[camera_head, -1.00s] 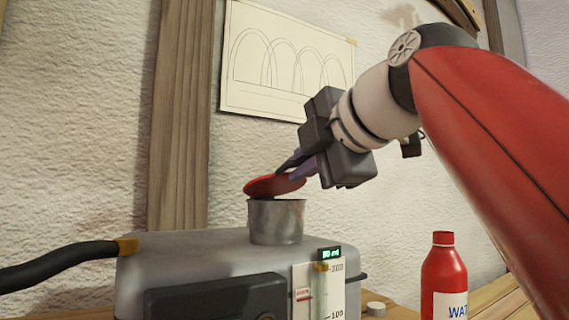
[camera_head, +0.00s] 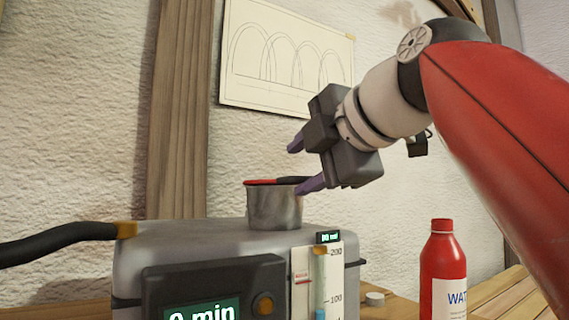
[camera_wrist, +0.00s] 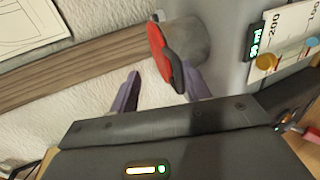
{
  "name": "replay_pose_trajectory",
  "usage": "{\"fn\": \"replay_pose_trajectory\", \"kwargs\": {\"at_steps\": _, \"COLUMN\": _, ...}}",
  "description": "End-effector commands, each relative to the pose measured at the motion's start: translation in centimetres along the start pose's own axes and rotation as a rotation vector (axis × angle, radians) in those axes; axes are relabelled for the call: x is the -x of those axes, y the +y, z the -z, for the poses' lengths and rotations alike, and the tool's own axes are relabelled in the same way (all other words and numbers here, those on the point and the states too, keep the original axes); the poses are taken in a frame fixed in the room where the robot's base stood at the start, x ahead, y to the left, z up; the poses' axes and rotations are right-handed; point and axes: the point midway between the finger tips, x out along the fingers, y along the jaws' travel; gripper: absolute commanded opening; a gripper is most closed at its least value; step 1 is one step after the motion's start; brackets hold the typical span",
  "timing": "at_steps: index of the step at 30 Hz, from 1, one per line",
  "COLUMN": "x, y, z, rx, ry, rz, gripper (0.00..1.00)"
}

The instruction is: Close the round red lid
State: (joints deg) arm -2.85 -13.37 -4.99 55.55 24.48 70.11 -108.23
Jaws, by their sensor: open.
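The round red lid (camera_head: 262,182) lies about level across the top of the short metal filler neck (camera_head: 274,208). It shows edge-on, with a dark part toward my gripper. In the wrist view the red lid (camera_wrist: 157,48) also sits at the mouth of the neck (camera_wrist: 186,42). My gripper (camera_head: 303,167) is open, with its purple fingers spread. The lower finger is close beside the lid's right edge and the neck's rim; I cannot tell whether it touches. The upper finger is above the lid, clear of it. Nothing is held between the fingers.
The neck rises from a grey steam box (camera_head: 215,243) with a lit "0 min" display (camera_head: 203,313) and a level gauge (camera_head: 320,280). A black hose (camera_head: 55,265) leaves it at the left. A red water bottle (camera_head: 442,270) stands at the right. The wall is behind.

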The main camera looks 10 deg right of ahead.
Motion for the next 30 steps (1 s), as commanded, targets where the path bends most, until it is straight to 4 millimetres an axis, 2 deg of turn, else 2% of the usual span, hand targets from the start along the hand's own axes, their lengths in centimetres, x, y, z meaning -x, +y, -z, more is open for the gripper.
{"fn": "replay_pose_trajectory", "kwargs": {"at_steps": 5, "x": 0.4, "y": 0.1, "z": 0.0, "rx": 0.001, "ry": 0.000, "rz": -0.001, "gripper": 0.47}}
{"fn": "replay_pose_trajectory", "kwargs": {"at_steps": 24, "x": 7.9, "y": 0.2, "z": 0.1, "rx": 0.000, "ry": 0.001, "rz": -0.001, "gripper": 0.47}}
{"fn": "replay_pose_trajectory", "kwargs": {"at_steps": 30, "x": 9.0, "y": 0.0, "z": 0.1, "rx": 0.000, "ry": 0.001, "rz": 0.000, "gripper": 0.47}}
